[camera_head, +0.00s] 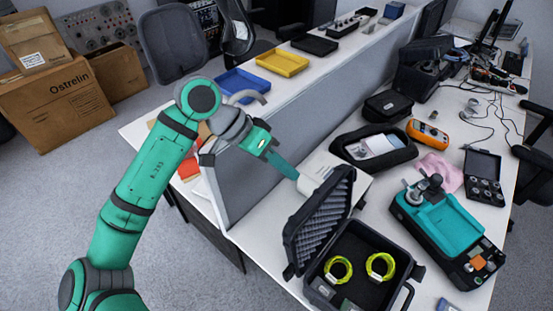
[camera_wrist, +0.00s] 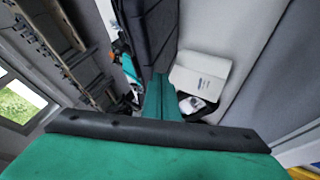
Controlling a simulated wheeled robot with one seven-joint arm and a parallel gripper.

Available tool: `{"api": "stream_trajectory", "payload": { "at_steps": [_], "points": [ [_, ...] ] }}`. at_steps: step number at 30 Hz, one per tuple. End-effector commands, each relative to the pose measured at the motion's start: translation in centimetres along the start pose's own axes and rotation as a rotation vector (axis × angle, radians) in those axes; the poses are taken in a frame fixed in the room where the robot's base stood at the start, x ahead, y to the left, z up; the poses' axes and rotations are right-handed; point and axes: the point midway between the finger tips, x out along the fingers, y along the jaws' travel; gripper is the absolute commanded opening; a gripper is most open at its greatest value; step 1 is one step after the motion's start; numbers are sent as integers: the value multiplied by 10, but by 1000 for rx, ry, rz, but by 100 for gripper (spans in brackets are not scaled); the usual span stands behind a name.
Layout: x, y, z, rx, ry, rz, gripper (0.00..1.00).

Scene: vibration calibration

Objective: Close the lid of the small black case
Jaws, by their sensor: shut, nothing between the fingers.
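The open black case (camera_head: 372,240) stands at the front of the white table. Its lid (camera_head: 318,222) is raised on the left side, with grey foam on its inner face. Two yellow-green rings lie inside the case, one (camera_head: 338,268) left and one (camera_head: 381,266) right. My gripper (camera_head: 294,174) is shut and empty, behind and to the left of the raised lid near its upper edge. In the wrist view the shut teal fingers (camera_wrist: 160,92) point at a dark panel that looks like the lid (camera_wrist: 155,35). Whether they touch it I cannot tell.
A white box (camera_head: 320,172) stands just behind the lid and shows in the wrist view (camera_wrist: 200,74). A grey partition (camera_head: 250,175) runs to the left. A teal and black device (camera_head: 448,225) and a smaller open black case (camera_head: 484,165) lie to the right.

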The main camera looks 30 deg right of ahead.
Motion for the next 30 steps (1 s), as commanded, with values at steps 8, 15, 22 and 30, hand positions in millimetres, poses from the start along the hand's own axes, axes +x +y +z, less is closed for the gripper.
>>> {"api": "stream_trajectory", "payload": {
  "at_steps": [8, 15, 22, 30],
  "points": [
    [42, 10, -1, 3, -1, -2, 0],
    [51, 33, -3, 1, 0, -2, 0],
    [52, 37, -3, -2, 2, -2, 0],
    [52, 38, -4, 1, 1, -3, 0]
  ]
}}
